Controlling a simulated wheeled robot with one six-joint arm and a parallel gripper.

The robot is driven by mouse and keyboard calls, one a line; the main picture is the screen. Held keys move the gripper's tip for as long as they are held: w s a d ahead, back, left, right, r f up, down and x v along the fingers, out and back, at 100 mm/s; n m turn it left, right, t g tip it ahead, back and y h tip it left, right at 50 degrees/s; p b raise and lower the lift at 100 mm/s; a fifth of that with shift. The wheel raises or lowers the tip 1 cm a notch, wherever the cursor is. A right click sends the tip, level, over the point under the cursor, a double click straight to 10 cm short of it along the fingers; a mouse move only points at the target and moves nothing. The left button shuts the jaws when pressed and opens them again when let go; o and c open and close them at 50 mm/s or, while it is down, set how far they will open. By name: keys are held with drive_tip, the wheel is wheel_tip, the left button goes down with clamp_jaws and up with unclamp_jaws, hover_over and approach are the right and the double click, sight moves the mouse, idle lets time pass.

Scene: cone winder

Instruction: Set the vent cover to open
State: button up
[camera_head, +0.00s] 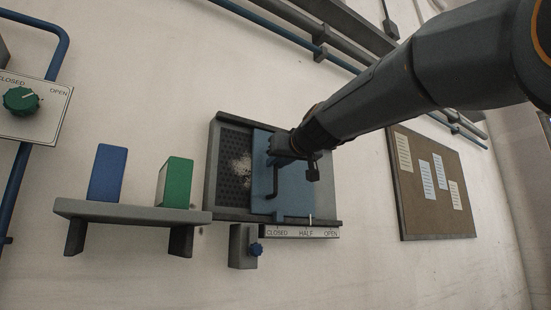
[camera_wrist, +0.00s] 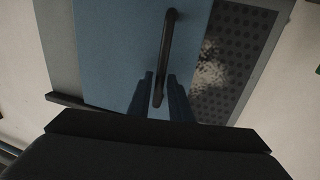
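The vent cover is a blue sliding panel (camera_head: 262,205) in a dark wall frame (camera_head: 212,165). It leaves a strip of perforated grille (camera_head: 232,180) bare on its left, with a pale dusty patch. A white mark (camera_head: 311,219) stands just right of HALF on the CLOSED–HALF–OPEN label strip (camera_head: 290,232). The cover's dark bar handle (camera_wrist: 168,40) runs between the fingers of my gripper (camera_wrist: 161,76) in the wrist view, with small gaps on both sides. In the head view, my gripper (camera_head: 284,160) is at the handle's upper part.
A shelf (camera_head: 130,212) with a blue box (camera_head: 108,172) and a green box (camera_head: 176,183) juts out left of the vent. A small block with a blue knob (camera_head: 256,249) sits below it. A green dial (camera_head: 20,100) is far left; a notice board (camera_head: 430,215) hangs right.

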drive_tip(key=shift+w+a, duration=0.3)
drive_tip(key=shift+w, duration=0.35)
clamp_jaws()
drive_tip(key=shift+w+d, duration=0.1)
